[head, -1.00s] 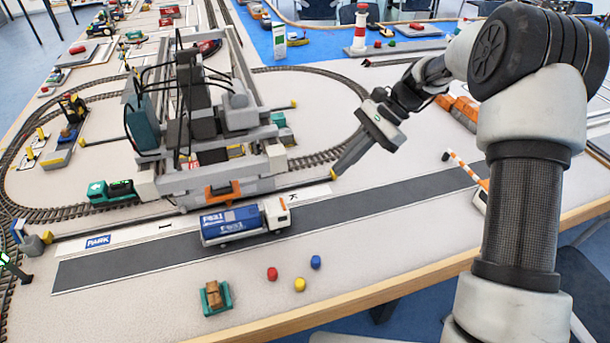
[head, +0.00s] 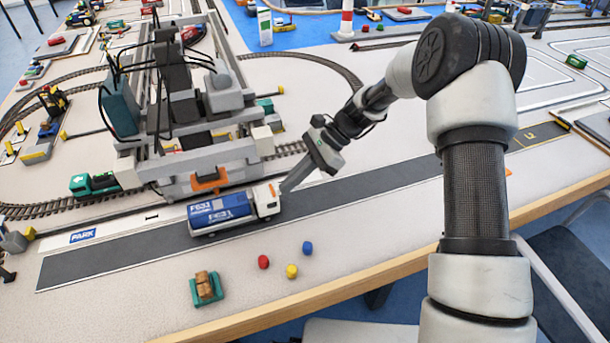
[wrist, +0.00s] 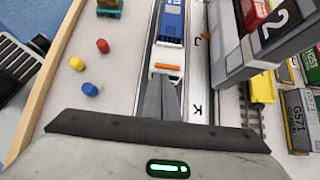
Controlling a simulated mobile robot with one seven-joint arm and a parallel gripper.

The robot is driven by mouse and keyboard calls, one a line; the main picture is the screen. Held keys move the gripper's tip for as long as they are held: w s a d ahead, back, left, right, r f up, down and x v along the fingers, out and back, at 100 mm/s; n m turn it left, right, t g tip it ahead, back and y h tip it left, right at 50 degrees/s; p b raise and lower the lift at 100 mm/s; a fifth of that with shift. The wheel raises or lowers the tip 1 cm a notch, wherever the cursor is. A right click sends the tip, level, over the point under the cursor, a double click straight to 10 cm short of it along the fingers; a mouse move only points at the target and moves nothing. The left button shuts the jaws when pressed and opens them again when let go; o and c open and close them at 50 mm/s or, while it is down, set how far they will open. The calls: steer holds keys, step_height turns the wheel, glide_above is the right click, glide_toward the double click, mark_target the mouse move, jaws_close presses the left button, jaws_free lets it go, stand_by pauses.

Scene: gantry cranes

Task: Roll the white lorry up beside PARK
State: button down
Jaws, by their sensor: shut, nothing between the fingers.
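The white lorry (head: 266,200) carries a blue load and stands on the dark road strip (head: 345,200), beside the gantry crane (head: 190,110). The PARK sign (head: 83,236) lies on the white strip to the left, beyond the lorry's rear. My gripper (head: 286,187) is shut and empty, its tips just at the lorry's cab end, on the right. In the wrist view the shut fingers (wrist: 162,84) point at the lorry's cab (wrist: 166,62); whether they touch it I cannot tell.
Red (head: 263,262), yellow (head: 292,271) and blue (head: 308,248) pegs and a green cart with brown boxes (head: 206,287) lie on the near side. The road left of the lorry is clear. The table edge (head: 330,290) runs along the front.

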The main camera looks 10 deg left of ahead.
steer(key=shift+s+a, duration=0.2)
steer(key=shift+a, duration=0.25)
